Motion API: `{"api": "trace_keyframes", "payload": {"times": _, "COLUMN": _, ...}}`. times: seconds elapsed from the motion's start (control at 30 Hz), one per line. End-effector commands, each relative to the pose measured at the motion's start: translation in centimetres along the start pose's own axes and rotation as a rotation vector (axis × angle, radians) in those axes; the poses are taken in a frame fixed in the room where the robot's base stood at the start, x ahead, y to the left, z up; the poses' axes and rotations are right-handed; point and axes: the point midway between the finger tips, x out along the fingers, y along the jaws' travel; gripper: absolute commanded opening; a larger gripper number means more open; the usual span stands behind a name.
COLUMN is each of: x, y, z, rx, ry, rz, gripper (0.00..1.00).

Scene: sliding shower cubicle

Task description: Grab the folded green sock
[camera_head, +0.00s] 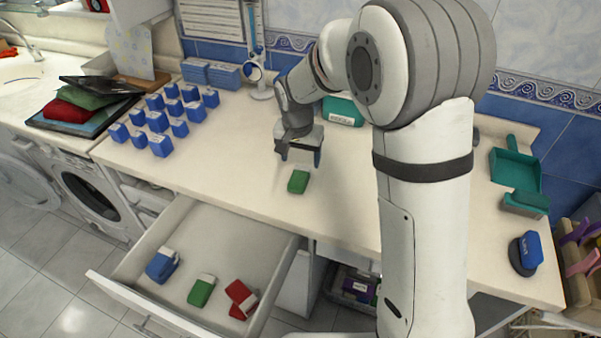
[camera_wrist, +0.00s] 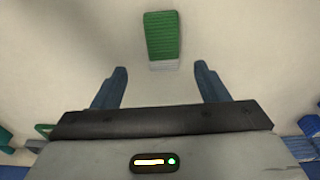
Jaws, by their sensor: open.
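A folded green sock (camera_head: 298,181) lies on the cream countertop (camera_head: 240,150), near its front edge. In the wrist view the sock (camera_wrist: 162,36) is green with a whitish band at the end nearer the gripper, and lies ahead of the fingertips, roughly between their lines. My gripper (camera_head: 300,160) is above the counter, just behind the sock in the head view. Its two blue fingers (camera_wrist: 161,70) are apart with nothing between them. Another green folded sock (camera_head: 201,291) lies in the open drawer.
The open drawer (camera_head: 180,225) below also holds a blue item (camera_head: 162,265) and red items (camera_head: 241,298). Several blue blocks (camera_head: 158,122) stand at left on the counter. A green dustpan (camera_head: 514,165) and a blue-topped brush (camera_head: 526,253) are at right. The counter around the sock is clear.

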Motion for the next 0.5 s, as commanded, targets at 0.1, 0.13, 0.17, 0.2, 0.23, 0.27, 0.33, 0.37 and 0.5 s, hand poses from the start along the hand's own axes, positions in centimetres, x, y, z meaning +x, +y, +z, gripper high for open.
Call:
{"api": "trace_keyframes", "payload": {"times": 0.1, "x": 1.3, "y": -0.2, "z": 0.0, "rx": 0.001, "ry": -0.003, "rz": 0.002, "gripper": 0.67}}
{"api": "trace_keyframes", "payload": {"times": 0.13, "x": 1.7, "y": -0.1, "z": 0.0, "rx": 0.001, "ry": -0.003, "rz": 0.002, "gripper": 0.67}}
{"api": "trace_keyframes", "payload": {"times": 0.17, "x": 2.0, "y": -0.1, "z": 0.0, "rx": 0.001, "ry": -0.003, "rz": 0.002, "gripper": 0.67}}
{"api": "trace_keyframes", "payload": {"times": 0.2, "x": 2.4, "y": -0.2, "z": 0.0, "rx": 0.001, "ry": -0.002, "rz": 0.001, "gripper": 0.67}}
{"api": "trace_keyframes", "payload": {"times": 0.23, "x": 2.7, "y": -0.2, "z": 0.1, "rx": 0.001, "ry": -0.003, "rz": 0.002, "gripper": 0.67}}
{"api": "trace_keyframes", "payload": {"times": 0.27, "x": 3.0, "y": -0.2, "z": 0.1, "rx": 0.001, "ry": -0.003, "rz": 0.002, "gripper": 0.67}}
{"api": "trace_keyframes", "payload": {"times": 0.33, "x": 3.9, "y": -0.3, "z": 0.2, "rx": 0.001, "ry": -0.004, "rz": 0.002, "gripper": 0.67}}
{"api": "trace_keyframes", "payload": {"times": 0.37, "x": 4.3, "y": -0.4, "z": 0.2, "rx": 0.000, "ry": -0.005, "rz": 0.002, "gripper": 0.67}}
{"api": "trace_keyframes", "payload": {"times": 0.5, "x": 6.4, "y": -0.5, "z": 0.3, "rx": -0.001, "ry": -0.004, "rz": 0.003, "gripper": 0.67}}
